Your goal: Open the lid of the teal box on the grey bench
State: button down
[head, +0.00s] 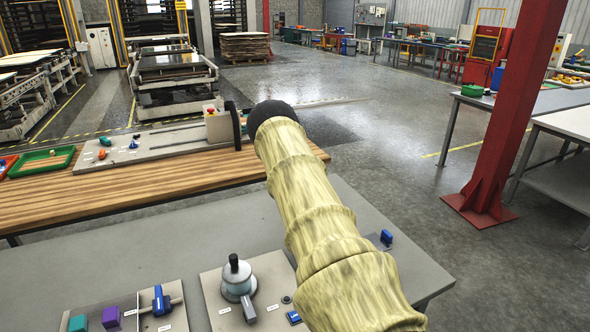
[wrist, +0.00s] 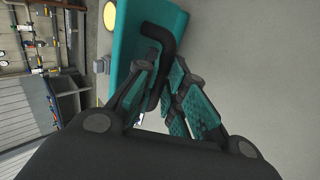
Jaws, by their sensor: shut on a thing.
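In the wrist view, the teal box (wrist: 122,48) shows at the top, left of the middle, partly cut off by the frame. A bent black handle (wrist: 158,34) stands out from its side. My gripper (wrist: 165,68) is shut on this handle, with one teal-padded finger on either side of it. Whether the lid is raised cannot be told from this close view. In the head view my arm runs forward over the grey bench, and my gripper and the teal box cannot be made out.
The grey bench (head: 382,222) carries panels with a black-knobbed grey device (head: 238,278), a blue-handled valve (head: 160,300) and a small purple block (head: 111,316). Behind is a wooden bench top (head: 140,176) with a green tray (head: 42,162). A red column (head: 505,115) stands right, with open floor before it.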

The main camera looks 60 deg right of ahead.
jog(key=shift+s+d+f, duration=0.1)
jog(key=shift+d+f, duration=0.1)
dwell(0.3)
jog(key=c, duration=1.8)
grip_release()
jog(key=shift+w, duration=0.2)
jog(key=o, duration=0.3)
jog(key=shift+w+d+f, duration=0.15)
jog(key=shift+d+f, duration=0.1)
jog(key=shift+w+a, duration=0.1)
jog(key=shift+a, duration=0.1)
